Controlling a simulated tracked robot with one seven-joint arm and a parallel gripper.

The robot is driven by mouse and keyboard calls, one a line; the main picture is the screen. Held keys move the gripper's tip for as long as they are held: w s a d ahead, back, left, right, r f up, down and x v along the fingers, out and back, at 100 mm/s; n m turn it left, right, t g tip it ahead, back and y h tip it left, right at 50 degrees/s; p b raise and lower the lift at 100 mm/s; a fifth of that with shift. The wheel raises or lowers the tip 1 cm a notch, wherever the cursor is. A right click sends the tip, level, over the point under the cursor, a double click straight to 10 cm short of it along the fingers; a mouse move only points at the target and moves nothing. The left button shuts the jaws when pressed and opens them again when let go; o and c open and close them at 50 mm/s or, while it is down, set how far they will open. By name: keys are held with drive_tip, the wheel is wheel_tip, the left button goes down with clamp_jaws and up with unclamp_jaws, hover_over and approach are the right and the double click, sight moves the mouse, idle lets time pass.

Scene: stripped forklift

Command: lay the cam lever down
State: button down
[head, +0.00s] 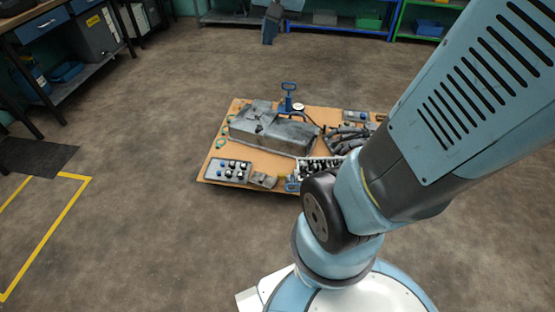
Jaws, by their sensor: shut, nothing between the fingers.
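No cam lever can be told apart for sure in the head view. A wooden board (212,176) low over the floor carries a large grey metal part (272,132). Behind that part stands a blue-handled device (289,99) with a round white gauge (298,107). A small blue part (292,185) lies at the board's front edge, partly hidden by my arm. What looks like my gripper (269,38) shows small at the top edge, shut and empty, well beyond the board in the picture. My arm hides the board's right front.
A tray of knobs (230,171), a white bin of small parts (318,167) and dark loose parts (348,137) share the board. A workbench (50,28) stands left. Shelves (345,22) stand at the back.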

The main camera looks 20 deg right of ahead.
drive_tip(key=w+d+f+m+g, duration=0.1)
drive_tip(key=w+d+f+m, duration=0.2)
drive_tip(key=w+f, duration=0.6)
drive_tip(key=w+d+f+m+g, duration=0.1)
drive_tip(key=w+d+f+m, duration=0.4)
drive_tip(key=f, duration=0.6)
drive_tip(key=w+d+f+m+g, duration=0.1)
drive_tip(key=w+f+m, duration=0.1)
drive_tip(key=w+f, duration=0.75)
drive_tip(key=s+d+f+m+g, duration=0.1)
drive_tip(key=s+d+f+m, duration=0.1)
drive_tip(key=f, duration=1.6)
drive_tip(key=s+d+f+m, duration=0.3)
drive_tip(key=s+f+m, duration=0.1)
drive_tip(key=f, duration=1.5)
drive_tip(key=s+d+f+m+g, duration=0.1)
drive_tip(key=s+d+f+m, duration=0.1)
drive_tip(key=f, duration=1.6)
drive_tip(key=shift+s+d+f+m+g, duration=0.1)
drive_tip(key=shift+s+d+m+g, duration=0.1)
drive_tip(key=shift+s, duration=0.25)
drive_tip(key=shift+s+d+f+m+g, duration=0.1)
drive_tip(key=shift+s+d+m, duration=0.1)
drive_tip(key=shift+s, duration=0.25)
drive_tip(key=shift+a, duration=0.1)
